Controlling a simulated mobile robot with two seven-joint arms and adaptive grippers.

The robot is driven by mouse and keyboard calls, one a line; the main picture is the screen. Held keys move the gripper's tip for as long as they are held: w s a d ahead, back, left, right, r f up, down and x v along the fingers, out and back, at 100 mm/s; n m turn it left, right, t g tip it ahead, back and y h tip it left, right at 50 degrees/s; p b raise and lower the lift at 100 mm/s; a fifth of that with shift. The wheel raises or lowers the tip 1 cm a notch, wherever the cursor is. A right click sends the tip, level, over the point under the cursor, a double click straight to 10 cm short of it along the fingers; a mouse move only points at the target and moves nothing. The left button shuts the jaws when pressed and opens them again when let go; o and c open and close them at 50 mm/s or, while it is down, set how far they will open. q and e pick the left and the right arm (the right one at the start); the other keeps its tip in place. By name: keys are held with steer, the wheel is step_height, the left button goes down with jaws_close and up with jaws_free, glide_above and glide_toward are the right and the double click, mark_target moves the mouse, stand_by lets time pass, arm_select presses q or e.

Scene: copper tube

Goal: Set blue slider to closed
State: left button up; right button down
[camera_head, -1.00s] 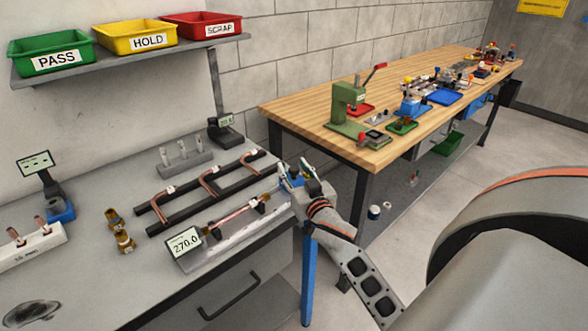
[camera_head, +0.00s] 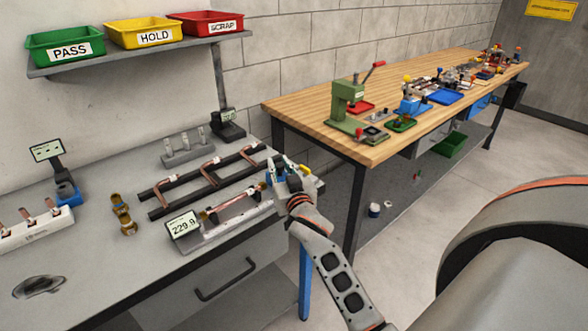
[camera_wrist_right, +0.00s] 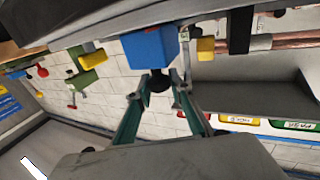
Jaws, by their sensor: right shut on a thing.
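The blue slider (camera_head: 277,170) sits at the right end of the grey measuring fixture (camera_head: 216,236). It shows as a blue block in the right wrist view (camera_wrist_right: 150,48), with a dark round knob below it. My right gripper (camera_wrist_right: 159,84) is shut on this dark knob, its fingers on both sides of it. In the head view the right gripper (camera_head: 285,172) hides part of the slider. A copper tube (camera_head: 238,204) lies along the fixture. The fixture's display (camera_head: 184,225) reads about 229.9. My left gripper is not in view.
A black rack (camera_head: 205,181) with bent copper tubes stands behind the fixture. Brass fittings (camera_head: 123,217) are to its left. Green, yellow and red bins (camera_head: 65,45) sit on the shelf above. A wooden workbench (camera_head: 300,107) stands to the right.

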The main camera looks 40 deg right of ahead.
steer(key=shift+s+a+f, duration=0.1)
steer(key=shift+s+a, duration=0.05)
steer(key=shift+a, duration=1.4)
steer(key=c, duration=1.8)
jaws_free()
steer(key=v, duration=0.7)
steer(key=shift+s+a, duration=0.1)
steer(key=shift+s, duration=0.1)
